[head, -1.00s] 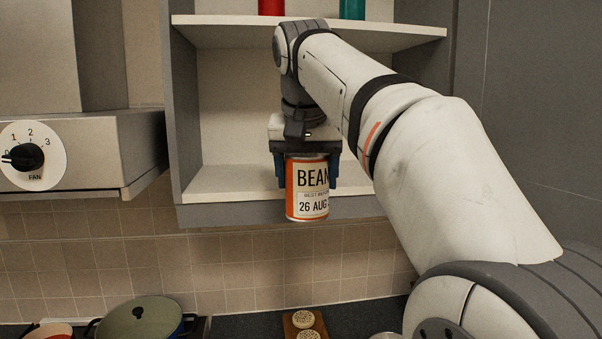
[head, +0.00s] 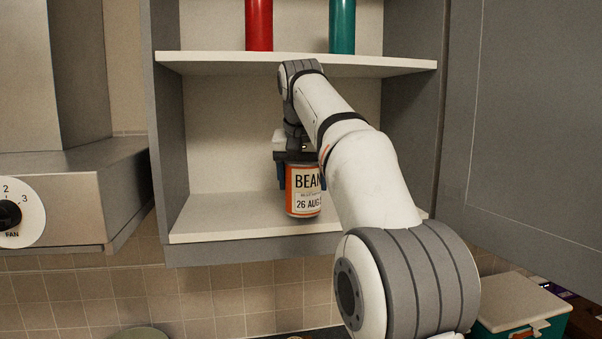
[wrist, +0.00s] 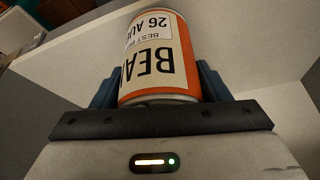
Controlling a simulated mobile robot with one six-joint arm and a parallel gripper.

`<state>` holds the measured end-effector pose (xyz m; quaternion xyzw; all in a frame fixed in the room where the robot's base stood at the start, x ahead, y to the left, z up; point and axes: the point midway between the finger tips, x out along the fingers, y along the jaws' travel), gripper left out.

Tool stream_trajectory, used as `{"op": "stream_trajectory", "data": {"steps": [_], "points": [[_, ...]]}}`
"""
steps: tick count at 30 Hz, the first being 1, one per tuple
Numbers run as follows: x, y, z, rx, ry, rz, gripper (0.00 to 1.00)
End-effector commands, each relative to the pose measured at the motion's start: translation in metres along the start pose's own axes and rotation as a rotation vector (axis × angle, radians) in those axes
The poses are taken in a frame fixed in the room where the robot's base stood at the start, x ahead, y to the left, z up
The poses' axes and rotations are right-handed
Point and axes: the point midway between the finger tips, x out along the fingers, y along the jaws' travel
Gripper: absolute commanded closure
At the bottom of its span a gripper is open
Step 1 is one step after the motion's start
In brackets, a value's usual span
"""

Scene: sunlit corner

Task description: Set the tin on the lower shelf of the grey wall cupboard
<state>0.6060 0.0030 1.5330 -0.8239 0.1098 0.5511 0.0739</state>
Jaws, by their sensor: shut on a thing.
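The tin (head: 303,190) has an orange and white label reading BEAN and 26 AUG. My gripper (head: 300,170) is shut on it from above and holds it upright. In the wrist view the tin (wrist: 158,60) sits between the two blue fingers of my gripper (wrist: 160,90). The grey wall cupboard (head: 168,150) is open. The tin is in front of or over its lower shelf (head: 230,215); I cannot tell whether its base touches the shelf. My arm hides the right part of that shelf.
A red canister (head: 259,25) and a teal one (head: 342,25) stand on the upper shelf (head: 220,62), close above my arm. The cooker hood (head: 60,200) is at the left. A teal and white box (head: 520,305) is below right. The lower shelf's left part is bare.

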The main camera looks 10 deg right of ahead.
Motion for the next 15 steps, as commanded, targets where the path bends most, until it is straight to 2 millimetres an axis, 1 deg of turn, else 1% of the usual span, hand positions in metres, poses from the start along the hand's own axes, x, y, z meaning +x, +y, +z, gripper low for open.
{"op": "stream_trajectory", "data": {"steps": [5, 10, 12, 15], "points": [[0.003, 0.000, -0.011, 0.000, 0.002, -0.001, 0.69], [0.011, 0.000, -0.037, 0.000, 0.000, 0.000, 0.69], [0.019, 0.000, -0.030, -0.002, 0.000, 0.000, 0.69], [0.026, 0.000, -0.028, -0.002, 0.002, -0.001, 0.69]]}}
